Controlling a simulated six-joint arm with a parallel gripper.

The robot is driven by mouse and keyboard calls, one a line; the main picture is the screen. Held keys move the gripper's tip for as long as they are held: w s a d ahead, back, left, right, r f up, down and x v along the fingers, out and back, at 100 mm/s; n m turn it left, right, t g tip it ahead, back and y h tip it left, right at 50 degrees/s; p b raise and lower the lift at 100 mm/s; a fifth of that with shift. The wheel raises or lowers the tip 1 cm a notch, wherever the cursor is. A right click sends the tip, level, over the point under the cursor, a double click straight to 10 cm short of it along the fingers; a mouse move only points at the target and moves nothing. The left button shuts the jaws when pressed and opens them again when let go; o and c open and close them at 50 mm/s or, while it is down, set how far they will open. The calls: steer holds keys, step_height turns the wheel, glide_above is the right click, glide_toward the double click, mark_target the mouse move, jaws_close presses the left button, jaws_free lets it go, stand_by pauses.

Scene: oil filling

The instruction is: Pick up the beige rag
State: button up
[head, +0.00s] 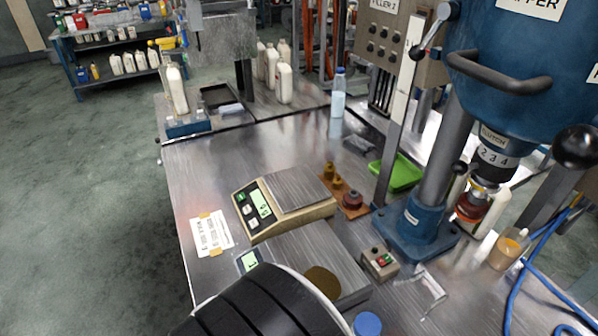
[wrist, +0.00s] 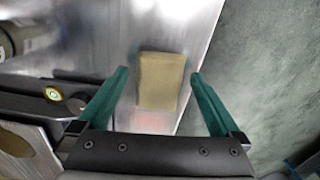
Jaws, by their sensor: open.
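The beige rag (wrist: 160,82) shows in the wrist view as a folded rectangle lying on the metal table near its edge. My gripper (wrist: 160,74) is open, with one green finger to the left of the rag and one to the right in the picture. Gaps show between the rag and both fingers, and nothing is held. How high the fingertips are above the table is hard to tell. I cannot make out the rag in the head view, where a dark rounded part of my arm covers the bottom middle.
The metal table (head: 210,170) carries a scale (head: 295,187), a second, larger scale (head: 318,250), a small switch box (head: 380,262) and a green tray (head: 396,172). A blue capping machine (head: 415,225) stands at the right.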

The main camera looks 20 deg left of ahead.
steer(key=shift+f, duration=0.6)
steer(key=c, duration=1.3)
steer(key=shift+r, duration=0.15)
